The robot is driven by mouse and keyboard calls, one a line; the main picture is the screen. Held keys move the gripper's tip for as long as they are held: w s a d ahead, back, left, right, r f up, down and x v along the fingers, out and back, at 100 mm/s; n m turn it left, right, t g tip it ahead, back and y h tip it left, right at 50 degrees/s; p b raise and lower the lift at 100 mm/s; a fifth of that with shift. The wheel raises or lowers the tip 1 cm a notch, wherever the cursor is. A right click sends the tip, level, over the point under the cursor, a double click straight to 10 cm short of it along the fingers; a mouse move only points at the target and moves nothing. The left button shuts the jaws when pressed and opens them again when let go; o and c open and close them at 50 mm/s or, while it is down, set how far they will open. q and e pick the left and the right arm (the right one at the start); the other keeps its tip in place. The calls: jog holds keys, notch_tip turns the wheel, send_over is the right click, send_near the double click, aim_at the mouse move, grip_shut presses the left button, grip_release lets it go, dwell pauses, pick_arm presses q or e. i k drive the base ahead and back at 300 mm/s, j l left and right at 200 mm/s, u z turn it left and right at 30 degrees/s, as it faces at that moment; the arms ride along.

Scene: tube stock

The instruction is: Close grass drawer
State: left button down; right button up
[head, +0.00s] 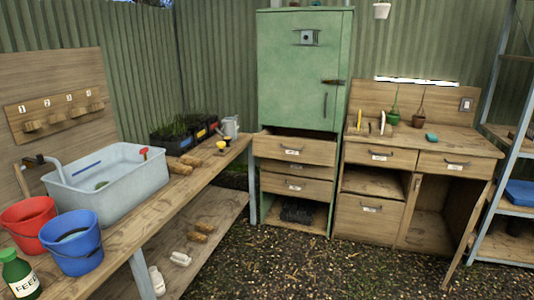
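A wooden unit under the green cabinet (304,90) holds a stack of drawers. Its top drawer (275,145) stands pulled out, with a dark opening above its front. The middle drawer (275,166) and the lower drawer (275,184) below it look shut. The workbench to the right has a left drawer (355,152), a right drawer (435,160) and a larger lower front (355,214); these look shut. The drawers carry small white labels, too small to read, so I cannot tell which one is grass. Neither of my grippers is in view.
A long wooden bench (130,222) with a grey sink tub (105,200), red bucket (28,222) and blue bucket (70,248) runs along the left. A metal shelf (490,170) stands at the right. The gravel floor (290,265) in front of the drawers is clear.

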aim_at(312, 147)
jog(key=i+z, duration=0.1)
jog(key=i, duration=0.35)
jog(key=i+j+z, duration=0.1)
jog(key=i, duration=0.4)
jog(key=i+j, duration=0.25)
jog(key=i, duration=0.2)
jog(key=i+j+z, duration=0.15)
jog(key=i, duration=0.3)
